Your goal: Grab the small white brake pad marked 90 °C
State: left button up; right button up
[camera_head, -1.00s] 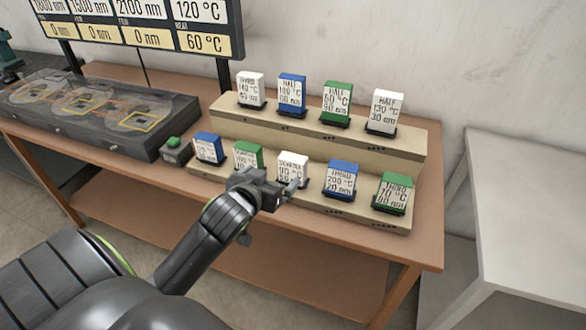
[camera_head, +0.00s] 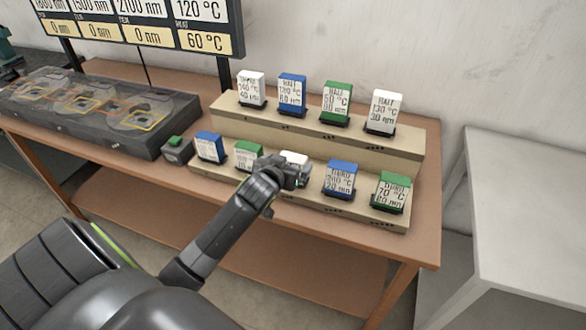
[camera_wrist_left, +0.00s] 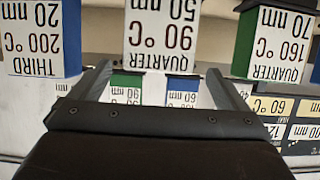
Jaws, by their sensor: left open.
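The small white brake pad (camera_head: 295,157) stands on the lower step of the wooden rack, mostly hidden behind my left gripper (camera_head: 300,175) in the head view. In the left wrist view the white pad (camera_wrist_left: 162,35) appears upside down and reads QUARTER, 90 °C, 50 nm. My left gripper (camera_wrist_left: 158,72) is open, with its two fingers apart and nothing between them. The fingers point at the white pad, one toward each side of it. I cannot tell any contact. My right gripper is not in view.
On the lower step a green pad (camera_head: 247,154) and a blue pad (camera_head: 340,177) flank the white one. More pads stand on the upper step, including a white 130 °C pad (camera_head: 383,110). A dark box (camera_head: 95,115) lies left. A light table (camera_head: 530,200) stands right.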

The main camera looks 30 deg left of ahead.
aim_at(291, 162)
pick_arm(q)
jog(key=shift+p+x, duration=0.55)
jog(key=shift+x, duration=1.7)
jog(key=shift+s+d+f, duration=0.1)
jog(key=shift+d+f, duration=0.05)
jog(key=shift+f, duration=0.05)
jog(key=shift+c, duration=0.3)
jog(key=c, duration=1.2)
